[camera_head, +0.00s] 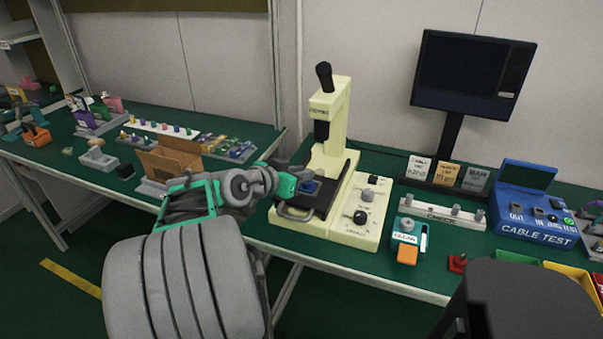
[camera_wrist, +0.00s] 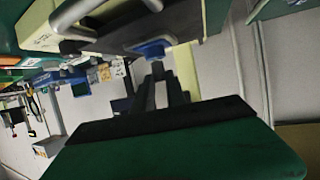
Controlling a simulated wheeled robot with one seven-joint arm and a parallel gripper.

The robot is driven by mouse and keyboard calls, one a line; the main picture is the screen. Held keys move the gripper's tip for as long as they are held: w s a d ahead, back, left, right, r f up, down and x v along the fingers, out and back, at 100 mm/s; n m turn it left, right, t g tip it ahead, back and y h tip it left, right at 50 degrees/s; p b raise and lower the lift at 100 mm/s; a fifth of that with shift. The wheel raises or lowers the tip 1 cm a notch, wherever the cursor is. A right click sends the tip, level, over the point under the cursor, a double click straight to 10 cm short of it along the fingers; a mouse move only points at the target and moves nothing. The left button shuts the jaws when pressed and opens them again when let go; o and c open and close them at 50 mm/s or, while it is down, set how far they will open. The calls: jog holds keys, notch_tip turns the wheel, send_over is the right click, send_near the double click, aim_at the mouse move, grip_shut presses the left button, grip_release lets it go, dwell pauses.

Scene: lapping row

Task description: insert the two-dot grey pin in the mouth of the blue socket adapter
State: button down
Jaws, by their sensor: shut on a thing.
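My gripper (camera_head: 297,183) is at the cream press, just left of the blue socket adapter (camera_head: 312,187). The adapter sits on the press's dark bed. In the wrist view the fingertips (camera_wrist: 158,72) are close together and point at the blue adapter (camera_wrist: 150,48), very near it. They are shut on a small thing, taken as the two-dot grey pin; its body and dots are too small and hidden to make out. I cannot tell whether the pin touches the adapter or is in its mouth.
The cream press (camera_head: 340,125) rises over the adapter, with a front handle (camera_head: 294,214) close below my gripper. A brown cardboard box (camera_head: 172,160) stands to the left. A cleaning unit (camera_head: 408,240) and the blue cable tester (camera_head: 535,215) are to the right.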

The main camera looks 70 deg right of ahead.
jog(key=shift+f, duration=0.35)
jog(key=c, duration=1.3)
grip_release()
jog(key=v, duration=0.8)
jog(key=shift+d, duration=0.1)
